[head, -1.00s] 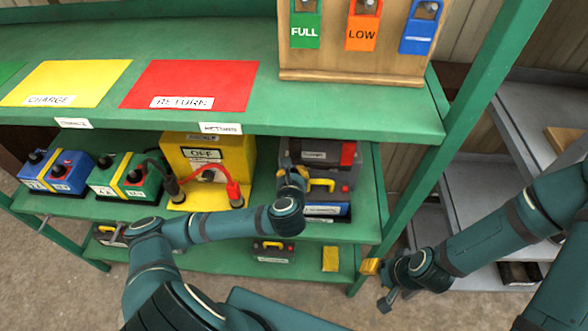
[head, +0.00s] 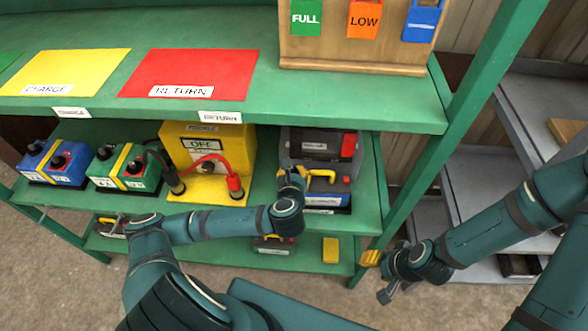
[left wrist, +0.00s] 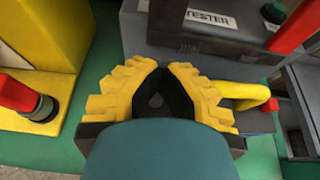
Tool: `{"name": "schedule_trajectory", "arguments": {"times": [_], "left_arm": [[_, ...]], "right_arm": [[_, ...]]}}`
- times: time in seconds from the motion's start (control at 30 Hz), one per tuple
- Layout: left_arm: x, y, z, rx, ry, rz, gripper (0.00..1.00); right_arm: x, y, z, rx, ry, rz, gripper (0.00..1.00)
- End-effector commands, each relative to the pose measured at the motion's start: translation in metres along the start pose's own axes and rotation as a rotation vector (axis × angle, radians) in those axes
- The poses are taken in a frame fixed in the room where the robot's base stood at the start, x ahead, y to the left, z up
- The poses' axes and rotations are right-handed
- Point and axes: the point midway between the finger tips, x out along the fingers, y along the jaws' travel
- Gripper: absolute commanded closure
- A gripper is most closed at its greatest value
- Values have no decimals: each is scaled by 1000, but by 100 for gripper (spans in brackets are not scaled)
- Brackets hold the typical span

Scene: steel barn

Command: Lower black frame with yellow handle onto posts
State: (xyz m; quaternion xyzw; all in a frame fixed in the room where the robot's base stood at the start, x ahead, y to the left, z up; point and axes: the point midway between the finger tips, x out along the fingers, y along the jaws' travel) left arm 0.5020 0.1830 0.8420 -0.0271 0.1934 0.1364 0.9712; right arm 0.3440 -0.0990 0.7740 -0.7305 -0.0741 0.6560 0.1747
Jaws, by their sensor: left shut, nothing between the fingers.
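The yellow handle (head: 321,179) shows above a blue battery (head: 330,192) on the middle shelf. It also shows in the left wrist view (left wrist: 244,96), just right of my fingers. The black frame around it is mostly hidden or too dark to separate from the battery and the grey tester. My left gripper (head: 292,178) is just left of the handle. Its yellow fingers (left wrist: 165,85) are shut with nothing between them. The posts cannot be made out. My right gripper (head: 376,260) hangs at the shelf's right post; its fingers are too small to read.
A grey tester (head: 312,147) with a red part stands behind the handle. A yellow charger (head: 180,148) with red and black clamps stands to the left. Green (head: 124,168) and blue (head: 55,160) batteries stand further left. The upper shelf edge (head: 330,118) overhangs.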

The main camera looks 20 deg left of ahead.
Motion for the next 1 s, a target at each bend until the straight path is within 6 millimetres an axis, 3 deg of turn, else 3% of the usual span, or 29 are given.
{"name": "schedule_trajectory", "arguments": {"times": [0.27,0.3,0.4,0.83,1.0], "left_arm": [[2,0,-8,0,1,0,100],[2,0,-8,0,1,0,97],[2,0,-8,0,1,-1,68],[0,-1,-7,-1,-1,-5,68],[-5,-2,8,-2,-3,-6,68]], "right_arm": [[3,1,0,0,0,0,53],[3,1,0,0,0,0,53],[2,1,0,0,0,0,53],[2,1,0,0,0,0,53],[2,1,0,0,0,0,53]]}}
